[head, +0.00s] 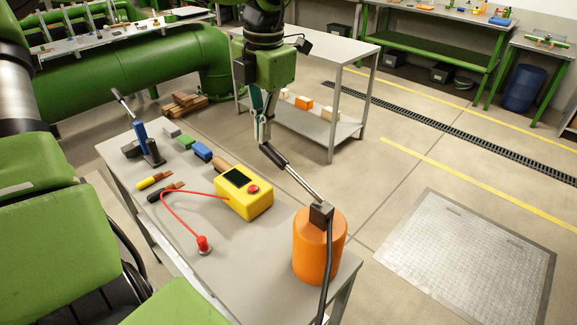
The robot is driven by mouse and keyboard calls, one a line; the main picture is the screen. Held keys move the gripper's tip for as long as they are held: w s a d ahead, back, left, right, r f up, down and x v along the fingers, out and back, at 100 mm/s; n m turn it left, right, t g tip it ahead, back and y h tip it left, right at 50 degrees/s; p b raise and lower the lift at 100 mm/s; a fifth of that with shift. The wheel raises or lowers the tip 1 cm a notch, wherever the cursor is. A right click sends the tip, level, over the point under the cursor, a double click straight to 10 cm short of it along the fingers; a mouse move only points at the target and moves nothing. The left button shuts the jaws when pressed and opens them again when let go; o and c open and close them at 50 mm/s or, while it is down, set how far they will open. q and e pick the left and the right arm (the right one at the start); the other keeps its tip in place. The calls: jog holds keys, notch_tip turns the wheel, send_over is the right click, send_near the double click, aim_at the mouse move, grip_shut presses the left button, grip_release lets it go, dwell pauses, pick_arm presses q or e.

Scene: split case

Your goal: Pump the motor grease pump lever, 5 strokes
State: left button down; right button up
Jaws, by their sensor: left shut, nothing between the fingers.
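An orange cylindrical pump (318,252) stands upright at the near right end of the grey workbench (225,265). Its lever (301,184) rises from a dark block on top and slants up to the left, ending in a black grip (274,156). My left gripper (262,138) points down just above the end of that grip. Its fingers are shut with nothing between them, and I cannot tell whether they touch the grip. A black hose runs down the front of the pump. My right gripper is not in view.
A yellow control box (244,193) with a red button sits left of the pump. A red cable leads to a red plug (203,244). Screwdrivers, small blocks and a blue upright tool (141,137) lie farther left. A grey shelf table (345,50) stands behind; floor to the right is clear.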

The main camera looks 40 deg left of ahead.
aim_at(262, 148)
pick_arm(q)
jog(key=shift+a+f+b, duration=0.15)
jog(key=shift+f+b, duration=0.85)
jog(key=shift+f, duration=0.5)
jog(key=shift+f+b, duration=0.35)
jog(key=shift+f, duration=0.05)
jog(key=shift+a+f+b, duration=0.1)
jog(key=shift+f+b, duration=0.35)
jog(key=shift+f, duration=0.1)
notch_tip(262, 148, down, 3)
jog(key=shift+r+b, duration=0.1)
jog(key=shift+b, duration=1)
jog(key=shift+r+p, duration=1.75)
jog(key=shift+r, duration=0.75)
jog(key=shift+d+r+p, duration=0.15)
jog(key=shift+r+p, duration=0.6)
jog(key=shift+r, duration=0.3)
jog(key=shift+d+r+p, duration=0.15)
jog(key=shift+r+p, duration=0.6)
jog(key=shift+r, duration=0.3)
